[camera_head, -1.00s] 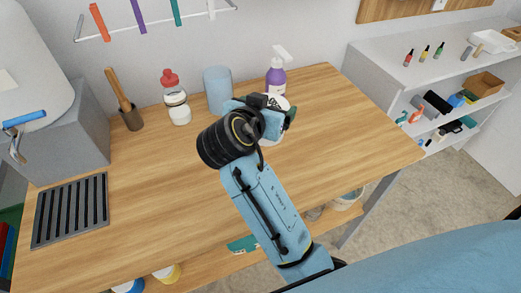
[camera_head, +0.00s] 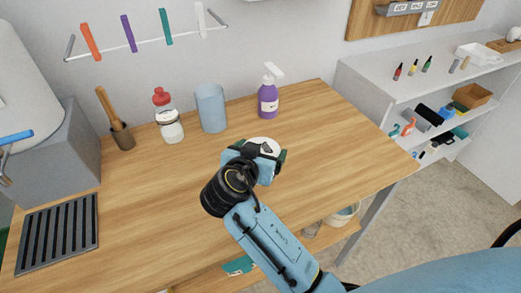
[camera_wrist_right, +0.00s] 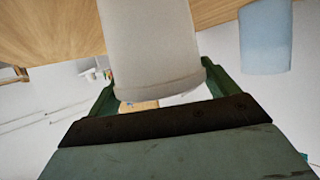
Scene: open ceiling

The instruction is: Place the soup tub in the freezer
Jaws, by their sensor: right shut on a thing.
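The soup tub appears as a white tub; its pale round top (camera_head: 262,143) shows at my right gripper (camera_head: 264,158) in the head view. In the right wrist view the tub's plain white wall (camera_wrist_right: 150,45) sits between the green fingers of that gripper (camera_wrist_right: 157,88), which is shut on it. The gripper is over the middle of the wooden table (camera_head: 150,210). I cannot tell whether the tub touches the tabletop. No freezer can be made out. My left gripper is out of view.
A dark grille (camera_head: 58,234) lies left. White shelves (camera_head: 375,95) stand right, beyond open floor.

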